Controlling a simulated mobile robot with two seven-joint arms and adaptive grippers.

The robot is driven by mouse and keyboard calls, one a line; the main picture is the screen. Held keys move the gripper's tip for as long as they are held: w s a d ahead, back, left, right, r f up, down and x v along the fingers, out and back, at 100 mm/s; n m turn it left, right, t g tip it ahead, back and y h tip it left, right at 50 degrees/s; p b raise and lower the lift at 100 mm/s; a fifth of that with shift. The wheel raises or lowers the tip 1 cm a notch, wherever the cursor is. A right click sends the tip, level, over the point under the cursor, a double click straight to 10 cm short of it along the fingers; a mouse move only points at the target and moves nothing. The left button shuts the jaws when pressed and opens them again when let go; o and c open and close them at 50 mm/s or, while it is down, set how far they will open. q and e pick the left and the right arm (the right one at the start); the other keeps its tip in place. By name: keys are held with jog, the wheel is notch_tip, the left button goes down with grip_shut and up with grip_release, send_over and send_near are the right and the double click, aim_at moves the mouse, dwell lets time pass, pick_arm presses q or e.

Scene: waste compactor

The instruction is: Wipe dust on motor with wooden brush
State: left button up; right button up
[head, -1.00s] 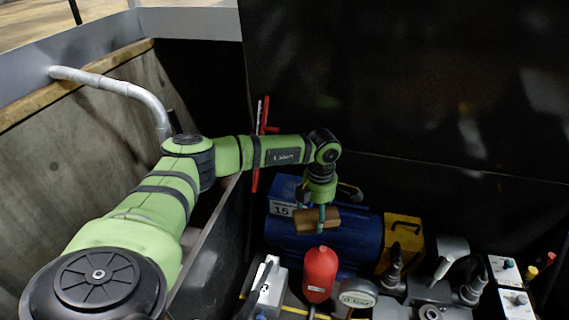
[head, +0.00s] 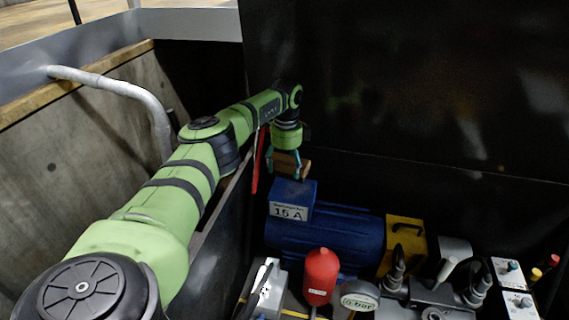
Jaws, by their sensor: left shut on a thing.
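The blue motor (head: 345,234) lies at the lower middle of the head view, with a blue box labelled "15 A" (head: 291,200) on its left end. My left gripper (head: 288,172) is shut on the wooden brush (head: 293,164), a brown block held just above and behind the blue box. The gripper's fingers partly cover the brush, and I cannot tell whether the brush touches the box. No dust can be made out on the motor at this size. My right gripper is not in view.
A red cylinder (head: 321,272) and a gauge (head: 359,296) stand in front of the motor. A yellow part (head: 405,240) adjoins its right end. Grey fittings and control boxes (head: 507,272) fill the lower right. A dark wall (head: 420,120) rises behind.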

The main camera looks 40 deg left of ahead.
pick_arm(q)
jog(key=shift+a+r+n, duration=0.1)
jog(key=shift+a+n, duration=0.2)
jog(key=shift+n, duration=0.5)
notch_tip(320, 180, down, 6)
jog(key=b, duration=0.6)
jog(key=shift+f+b, duration=0.5)
jog(key=shift+f, duration=0.5)
